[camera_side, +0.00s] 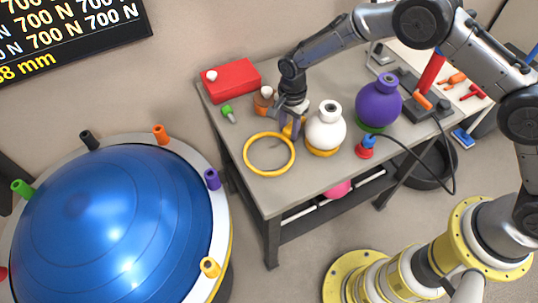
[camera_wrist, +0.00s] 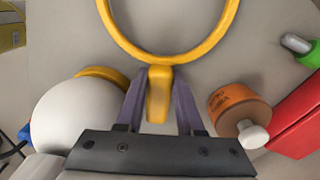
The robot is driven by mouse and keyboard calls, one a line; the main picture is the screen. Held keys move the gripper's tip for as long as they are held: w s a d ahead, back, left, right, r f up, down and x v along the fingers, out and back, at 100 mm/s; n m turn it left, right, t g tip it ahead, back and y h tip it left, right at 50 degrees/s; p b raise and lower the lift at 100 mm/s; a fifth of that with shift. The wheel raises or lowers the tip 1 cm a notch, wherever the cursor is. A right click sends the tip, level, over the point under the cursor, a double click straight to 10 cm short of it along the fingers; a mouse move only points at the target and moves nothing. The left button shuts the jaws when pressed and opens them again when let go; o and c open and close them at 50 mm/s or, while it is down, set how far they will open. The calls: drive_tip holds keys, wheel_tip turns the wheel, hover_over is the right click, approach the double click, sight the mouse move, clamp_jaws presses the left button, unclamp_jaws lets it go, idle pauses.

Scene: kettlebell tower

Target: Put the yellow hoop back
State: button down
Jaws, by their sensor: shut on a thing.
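The yellow hoop (camera_side: 247,157) is a ring with a short tab, near the front left of the grey table. In the wrist view the ring (camera_wrist: 122,38) fills the top, and its tab (camera_wrist: 158,98) lies between my two fingers. My gripper (camera_side: 292,128) is shut on that tab; it also shows in the wrist view (camera_wrist: 160,100). The ring lies flat in attitude; I cannot tell whether it touches the table. A white kettlebell-like body (camera_side: 325,130) on a yellow base stands just right of my gripper, and it also shows in the wrist view (camera_wrist: 80,120).
An orange weight (camera_side: 263,103) and a red box (camera_side: 232,79) stand behind my gripper. A green-tipped piece (camera_side: 228,113) lies to the left. A purple kettlebell (camera_side: 379,103) and a small red-and-blue piece (camera_side: 365,148) are at right. A blue dome (camera_side: 110,225) with coloured pegs stands left of the table.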

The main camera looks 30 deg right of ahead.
drive_tip(key=shift+f, duration=0.45)
drive_tip(key=shift+c, duration=1.4)
unclamp_jaws()
drive_tip(key=shift+f, duration=0.1)
drive_tip(key=c, duration=0.4)
wheel_tip(320, 180, up, 9)
drive_tip(key=shift+r, duration=0.1)
